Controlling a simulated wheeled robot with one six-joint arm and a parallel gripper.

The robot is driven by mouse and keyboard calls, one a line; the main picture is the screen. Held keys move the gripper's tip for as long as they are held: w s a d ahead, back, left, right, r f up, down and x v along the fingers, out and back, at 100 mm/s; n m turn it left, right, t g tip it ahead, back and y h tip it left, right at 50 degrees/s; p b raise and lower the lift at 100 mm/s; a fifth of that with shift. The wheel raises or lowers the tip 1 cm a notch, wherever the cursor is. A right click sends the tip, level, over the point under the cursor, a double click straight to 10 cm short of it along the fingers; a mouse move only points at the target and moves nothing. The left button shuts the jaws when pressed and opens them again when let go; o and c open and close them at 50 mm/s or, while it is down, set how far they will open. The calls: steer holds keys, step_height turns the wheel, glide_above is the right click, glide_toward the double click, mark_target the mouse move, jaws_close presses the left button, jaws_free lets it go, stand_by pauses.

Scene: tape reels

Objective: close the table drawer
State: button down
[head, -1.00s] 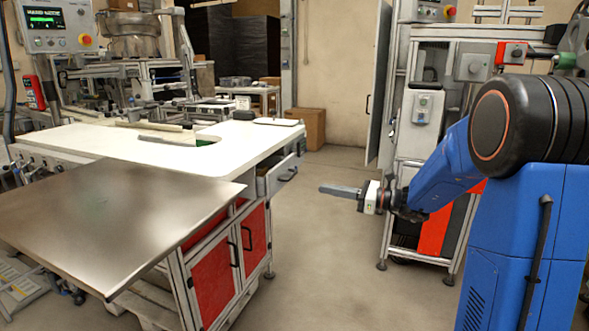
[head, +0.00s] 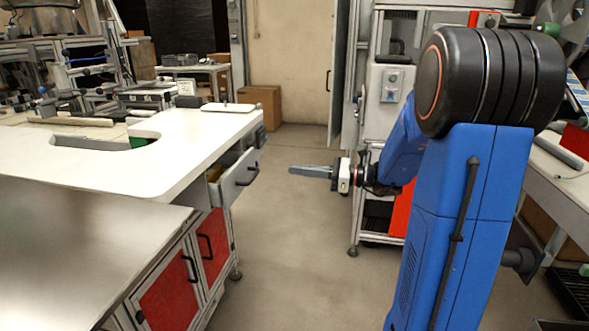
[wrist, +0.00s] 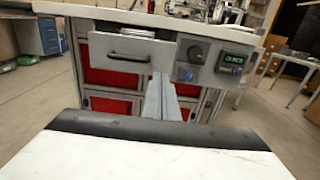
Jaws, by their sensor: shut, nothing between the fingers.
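The table drawer (head: 237,176) is pulled out from the right side of the white-topped table (head: 190,150), with a gap behind its grey front. Its dark handle (head: 247,177) faces my gripper (head: 293,170), which is shut, empty and pointing left, apart from the drawer. In the wrist view the drawer front (wrist: 112,68) lies ahead, with its handle (wrist: 130,58) left of my gripper's fingertips (wrist: 160,78). The fingers overlap the lower right part of the front in that picture. Something shows inside the drawer, behind its top edge, but is too small to tell.
Red cupboard doors (head: 170,300) are below the table top. A cardboard box (head: 260,103) stands at the back. The floor (head: 290,250) between table and machine is clear.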

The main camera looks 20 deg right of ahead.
mark_target(251, 165)
steer(key=x, duration=1.1)
steer(key=shift+w+a, duration=0.2)
steer(key=shift+a, duration=0.1)
steer(key=shift+w+a, duration=0.1)
steer(key=x, duration=0.4)
steer(key=shift+w+a, duration=0.15)
steer(key=shift+r, duration=0.1)
